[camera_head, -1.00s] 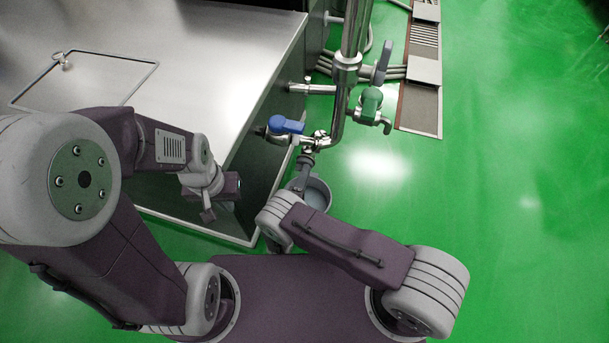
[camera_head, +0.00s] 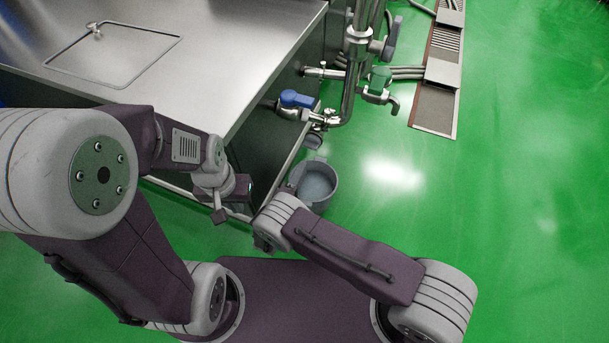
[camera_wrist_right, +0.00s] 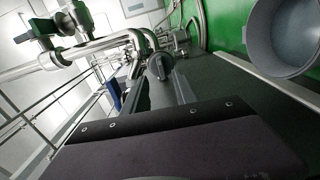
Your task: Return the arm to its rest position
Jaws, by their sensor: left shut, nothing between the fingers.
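My left arm comes in from the left in the head view. Its gripper (camera_head: 222,208) hangs shut and empty in front of the steel table's front edge, left of the grey bucket. My right arm (camera_head: 350,258) is folded across the lower middle of the head view, its wrist end (camera_head: 268,228) beside the bucket. The right gripper's fingers are hidden there.
A grey bucket (camera_head: 318,183) stands on the green floor near the steel table (camera_head: 205,60). It also shows in the right wrist view (camera_wrist_right: 285,30). Floor to the right is clear.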

